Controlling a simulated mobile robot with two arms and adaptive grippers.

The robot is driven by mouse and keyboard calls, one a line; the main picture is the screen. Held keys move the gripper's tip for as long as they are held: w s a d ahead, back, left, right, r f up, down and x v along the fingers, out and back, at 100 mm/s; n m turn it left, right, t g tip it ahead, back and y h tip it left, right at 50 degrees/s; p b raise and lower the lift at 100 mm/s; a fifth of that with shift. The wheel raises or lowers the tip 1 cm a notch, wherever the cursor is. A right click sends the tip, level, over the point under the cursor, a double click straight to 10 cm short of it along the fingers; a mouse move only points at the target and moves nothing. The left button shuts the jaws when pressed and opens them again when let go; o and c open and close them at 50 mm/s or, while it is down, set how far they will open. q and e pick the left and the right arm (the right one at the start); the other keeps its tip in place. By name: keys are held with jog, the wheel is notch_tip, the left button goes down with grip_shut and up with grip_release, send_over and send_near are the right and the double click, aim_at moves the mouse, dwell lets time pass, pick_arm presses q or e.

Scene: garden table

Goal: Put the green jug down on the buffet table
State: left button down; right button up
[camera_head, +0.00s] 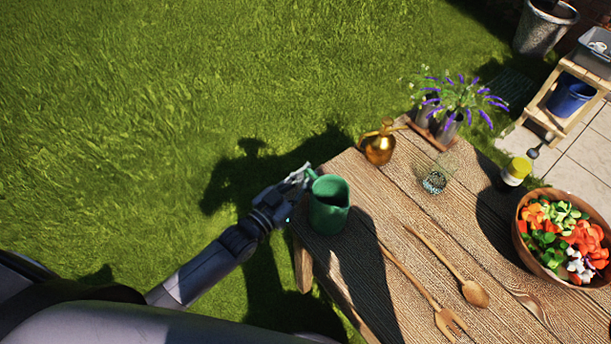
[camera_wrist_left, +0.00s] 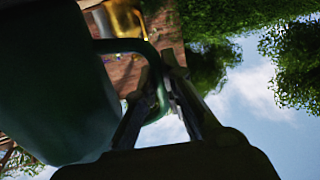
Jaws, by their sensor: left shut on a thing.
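The green jug (camera_head: 329,207) is upright at the left corner of the wooden buffet table (camera_head: 415,205). I cannot tell from the head view whether its base touches the wood. My left gripper (camera_head: 304,175) comes in from the left and is shut on the jug's handle. In the left wrist view the jug's dark body (camera_wrist_left: 55,85) fills the left side. The left gripper's fingers (camera_wrist_left: 160,88) close around the curved handle there. My right gripper is not in view.
A brass pot (camera_head: 379,146), a glass (camera_head: 434,180) and a purple-flowered planter (camera_head: 455,105) stand toward the back. A wooden spoon (camera_head: 474,292) and fork (camera_head: 447,322) lie in the middle. A salad bowl (camera_head: 565,240) and a yellow-topped jar (camera_head: 517,170) are on the right.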

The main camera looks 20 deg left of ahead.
pick_arm(q)
jog(key=c, duration=1.7)
grip_release()
jog(key=shift+f, duration=0.1)
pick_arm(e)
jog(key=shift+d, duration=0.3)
pick_arm(q)
jog(key=b+v, duration=0.1)
jog(key=v, duration=1.1)
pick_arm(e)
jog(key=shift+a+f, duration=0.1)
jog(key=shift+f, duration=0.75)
pick_arm(q)
jog(key=shift+a, duration=0.1)
